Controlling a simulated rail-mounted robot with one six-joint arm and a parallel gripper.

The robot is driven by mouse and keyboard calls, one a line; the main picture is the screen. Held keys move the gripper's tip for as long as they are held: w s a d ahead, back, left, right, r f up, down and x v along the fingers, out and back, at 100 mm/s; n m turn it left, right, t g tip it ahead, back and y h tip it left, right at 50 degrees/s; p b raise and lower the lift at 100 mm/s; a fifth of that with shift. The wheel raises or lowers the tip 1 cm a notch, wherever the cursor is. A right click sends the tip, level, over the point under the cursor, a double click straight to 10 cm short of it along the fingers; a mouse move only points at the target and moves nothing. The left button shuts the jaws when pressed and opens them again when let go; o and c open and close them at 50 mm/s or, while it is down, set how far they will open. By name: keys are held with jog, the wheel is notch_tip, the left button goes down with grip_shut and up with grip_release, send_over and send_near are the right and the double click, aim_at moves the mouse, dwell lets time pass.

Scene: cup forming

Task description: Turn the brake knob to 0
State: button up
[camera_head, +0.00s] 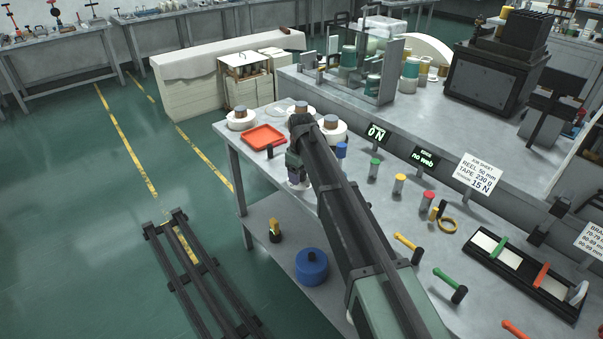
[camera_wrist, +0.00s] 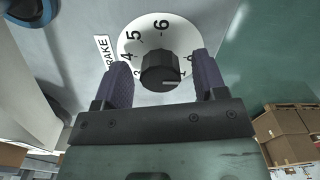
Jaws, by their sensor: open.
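The brake knob (camera_wrist: 160,70) is a dark round knob on a white dial (camera_wrist: 158,25) with black numbers, next to a BRAKE label (camera_wrist: 103,50). A short white mark on the knob points to the right in the wrist view. The numbers 4, 5 and 6 read clearly; others are partly hidden by my fingers. My gripper (camera_wrist: 160,72) is open, one finger on each side of the knob, with a visible gap on both sides. In the head view my gripper (camera_head: 296,168) is at the table's left edge, and the knob cannot be made out there.
The workbench (camera_head: 340,215) holds an orange tray (camera_head: 263,137), white reels (camera_head: 240,120), colored-top posts and a display reading 0 N (camera_head: 377,133). Cardboard boxes (camera_wrist: 285,130) show at the right in the wrist view.

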aim_at(302, 174)
jog(key=shift+r, duration=0.1)
notch_tip(302, 174, up, 11)
jog(key=p, duration=1)
jog(key=shift+f+p, duration=0.2)
jog(key=shift+p, duration=0.2)
jog(key=s+d+m, duration=0.5)
jog(key=s+d, duration=0.6)
jog(key=s, duration=0.5)
jog(key=s+d+m, duration=0.6)
jog(key=s+d, duration=0.5)
jog(key=s, duration=0.4)
jog(key=shift+s, duration=0.4)
